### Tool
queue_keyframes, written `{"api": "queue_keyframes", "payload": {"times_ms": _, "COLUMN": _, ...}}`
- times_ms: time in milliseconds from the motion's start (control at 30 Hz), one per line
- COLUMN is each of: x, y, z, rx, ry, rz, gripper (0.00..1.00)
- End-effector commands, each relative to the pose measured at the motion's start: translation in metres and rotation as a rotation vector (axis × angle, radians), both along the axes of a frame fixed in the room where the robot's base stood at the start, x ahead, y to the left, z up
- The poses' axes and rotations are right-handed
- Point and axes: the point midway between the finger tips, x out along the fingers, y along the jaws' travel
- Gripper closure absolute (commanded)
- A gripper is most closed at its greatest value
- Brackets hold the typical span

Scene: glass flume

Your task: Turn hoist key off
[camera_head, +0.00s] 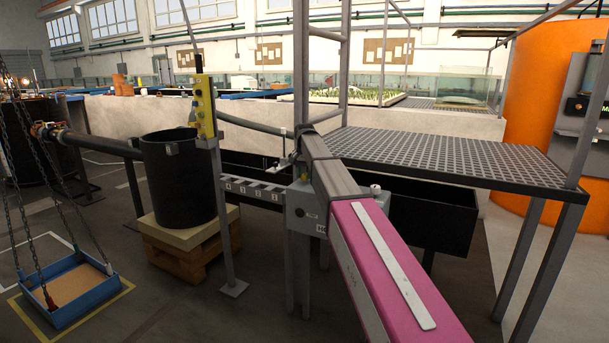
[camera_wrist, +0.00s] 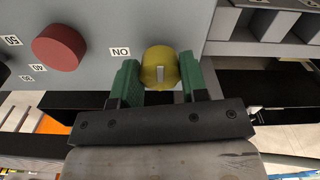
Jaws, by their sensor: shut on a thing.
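The hoist key shows in the wrist view as a round yellow knob (camera_wrist: 171,59) with a pale grey bar across its middle. It sits on a grey panel (camera_wrist: 105,22), with an ON label (camera_wrist: 120,51) to its left, upside down in this view. My gripper (camera_wrist: 161,78) has its two green fingers closed on either side of the knob, pressed to its edges. In the head view my pink and grey arm reaches to a grey control box (camera_head: 300,200) on a post.
A red round button (camera_wrist: 58,48) with number labels lies left of the key. In the head view a grating platform (camera_head: 450,160) stands right of the box. A black barrel (camera_head: 180,180) on a pallet and a chain-hung blue tray (camera_head: 85,313) stand left, with open floor between.

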Motion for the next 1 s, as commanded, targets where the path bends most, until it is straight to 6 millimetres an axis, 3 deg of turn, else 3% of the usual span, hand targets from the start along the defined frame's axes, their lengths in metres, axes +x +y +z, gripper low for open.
{"api": "queue_keyframes", "payload": {"times_ms": 200, "x": 0.0, "y": 0.0, "z": 0.0, "rx": 0.0, "ry": 0.0, "rz": -0.001, "gripper": 0.83}}
{"api": "queue_keyframes", "payload": {"times_ms": 233, "x": 0.0, "y": 0.0, "z": 0.0, "rx": 0.0, "ry": 0.0, "rz": -0.001, "gripper": 0.53}}
{"api": "queue_keyframes", "payload": {"times_ms": 300, "x": 0.0, "y": 0.0, "z": 0.0, "rx": 0.0, "ry": 0.0, "rz": -0.001, "gripper": 0.35}}
{"api": "queue_keyframes", "payload": {"times_ms": 667, "x": 0.0, "y": 0.0, "z": 0.005, "rx": 0.001, "ry": -0.001, "rz": 0.0, "gripper": 0.35}}
{"api": "queue_keyframes", "payload": {"times_ms": 1000, "x": 0.001, "y": 0.0, "z": 0.062, "rx": 0.0, "ry": -0.002, "rz": 0.0, "gripper": 0.35}}
